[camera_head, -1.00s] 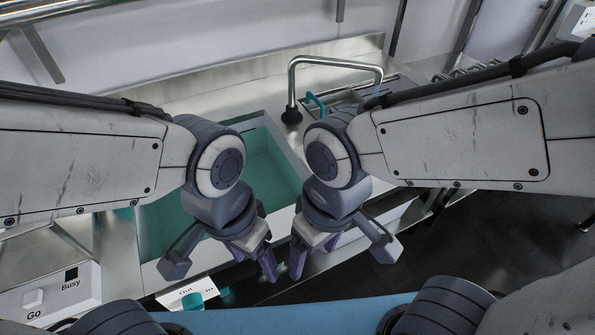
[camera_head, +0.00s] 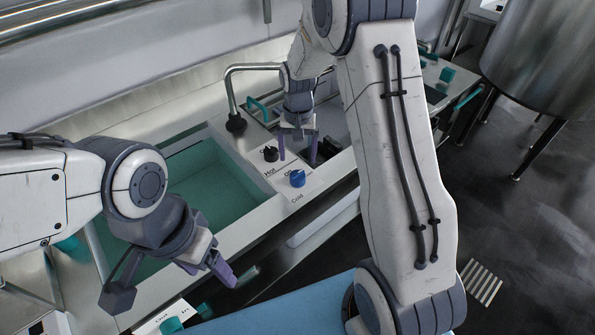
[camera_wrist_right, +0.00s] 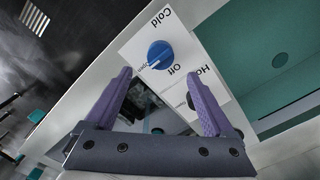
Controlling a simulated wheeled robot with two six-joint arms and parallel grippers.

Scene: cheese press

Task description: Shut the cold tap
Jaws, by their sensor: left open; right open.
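The cold tap is a blue knob (camera_head: 297,179) on a white panel labelled "Cold", at the sink's right side. In the right wrist view the blue knob (camera_wrist_right: 160,54) lies just beyond my fingertips. Its pale mark appears to point towards the "Open" label, away from "Off". My right gripper (camera_head: 298,158) is open and empty, just behind the knob in the head view; the right wrist view also shows its spread purple fingers (camera_wrist_right: 158,74). Contact with the knob is not visible. My left gripper (camera_head: 214,258) is open and empty near the sink's front edge.
The black hot knob (camera_head: 270,154) stands close beside the cold one, and my right finger partly covers it in the right wrist view. A curved faucet (camera_head: 231,95) rises behind. The green basin (camera_head: 205,185) is to the left. A large steel vat (camera_head: 540,60) stands at the right.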

